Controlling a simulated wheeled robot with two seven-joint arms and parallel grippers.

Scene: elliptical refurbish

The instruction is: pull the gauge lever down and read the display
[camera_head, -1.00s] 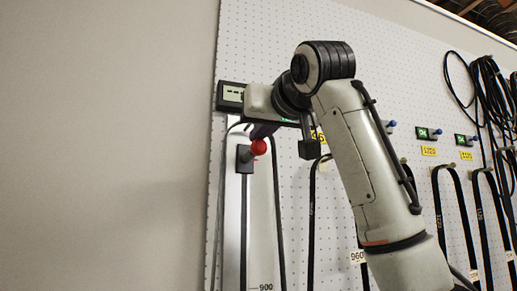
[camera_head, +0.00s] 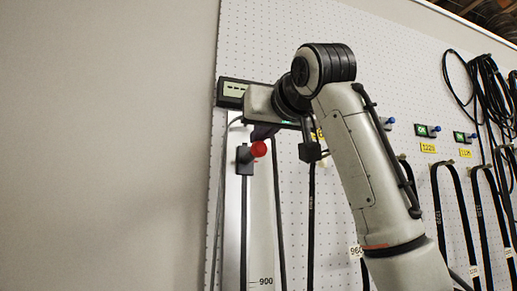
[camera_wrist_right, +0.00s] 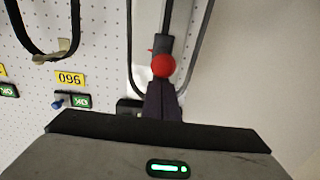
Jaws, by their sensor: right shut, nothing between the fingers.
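The gauge lever has a red knob (camera_head: 258,149) on a small black block (camera_head: 242,158), on a vertical rail over a pale scale plate (camera_head: 262,220) marked 900. My right gripper (camera_head: 262,132) is just above the knob, its dark fingers closed, with nothing held. In the right wrist view the closed fingers (camera_wrist_right: 162,98) meet the edge of the red knob (camera_wrist_right: 163,66); they seem to touch it. The gauge display (camera_head: 234,89) at the upper left shows dashes; my wrist covers the area to its right. My left gripper is not in view.
A belt (camera_head: 281,230) loops around the gauge. More black belts (camera_head: 437,205) hang on the white pegboard (camera_head: 400,80) to the right, with yellow number tags (camera_head: 427,148) and small green OK displays (camera_head: 422,130). A plain wall (camera_head: 110,140) fills the left side.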

